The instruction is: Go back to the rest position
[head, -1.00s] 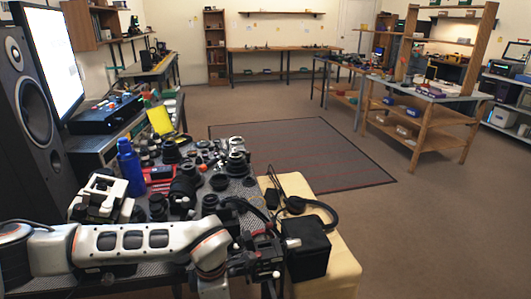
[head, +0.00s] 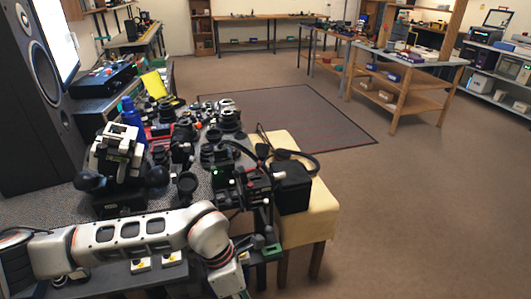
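One of my arms (head: 125,238) comes in from the left, white with black panels. It runs along the bottom across the near edge of the workbench (head: 60,200). It bends at a rounded white joint (head: 208,236) and goes down out of the picture. Neither gripper shows, so what they hold is hidden. Several black lens parts (head: 222,150) stand on the dark speckled bench with a blue bottle (head: 131,112). A black-and-white device (head: 118,150) stands nearer, at the left.
A tall speaker (head: 38,85) stands at the left. A black bag (head: 291,186) and headphones (head: 300,158) rest on a yellow-topped table (head: 321,215) at the right. A black rig (head: 245,190) stands near the front edge. Open floor (head: 430,220) lies to the right.

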